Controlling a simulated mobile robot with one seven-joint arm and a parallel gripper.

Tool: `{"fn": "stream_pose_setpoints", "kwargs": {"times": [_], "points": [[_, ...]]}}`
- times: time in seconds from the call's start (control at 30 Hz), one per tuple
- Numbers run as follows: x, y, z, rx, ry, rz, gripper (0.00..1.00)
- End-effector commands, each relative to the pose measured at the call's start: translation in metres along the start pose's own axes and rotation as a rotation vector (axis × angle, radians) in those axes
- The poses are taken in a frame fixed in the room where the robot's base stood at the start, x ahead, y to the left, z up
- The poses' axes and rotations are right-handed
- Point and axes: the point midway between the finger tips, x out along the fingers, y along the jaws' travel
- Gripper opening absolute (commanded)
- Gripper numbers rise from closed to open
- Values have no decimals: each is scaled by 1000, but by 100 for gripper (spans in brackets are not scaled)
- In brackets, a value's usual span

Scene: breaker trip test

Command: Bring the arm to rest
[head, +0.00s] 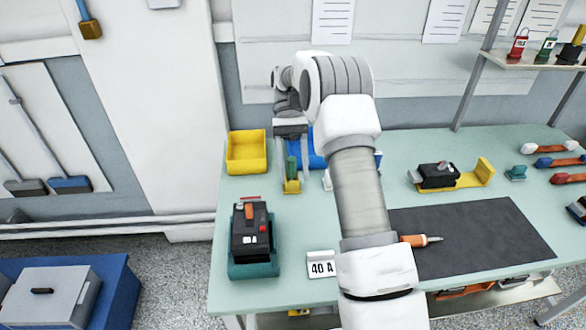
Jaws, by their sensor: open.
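My arm reaches up from the bottom middle, bends over, and hangs down at the far side of the bench. My gripper (292,158) is at its end, its jaws open and pointing down. A small green and yellow piece (292,184) shows just under the jaws in the picture. I see nothing clearly held, and I cannot tell how high the jaws are above the bench.
On the pale green bench (290,215) stand a yellow bin (246,153), a black device in a teal holder (252,240), a "40 A" card (321,264) and a black breaker on a yellow stand (438,176). A screwdriver (421,240) lies on the dark mat (480,240). A shelf (530,60) stands at right.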

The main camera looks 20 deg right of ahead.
Motion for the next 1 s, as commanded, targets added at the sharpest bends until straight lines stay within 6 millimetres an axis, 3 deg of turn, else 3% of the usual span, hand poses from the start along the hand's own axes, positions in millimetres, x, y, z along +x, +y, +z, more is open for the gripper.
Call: {"fn": "stream_pose_setpoints", "kwargs": {"times": [0.3,0.43,0.7,1.0], "points": [[0,0,1,0,3,0,52],[-4,-2,10,-3,36,4,52],[-16,-6,57,-22,225,20,52],[-16,-7,112,-47,455,36,52]]}}
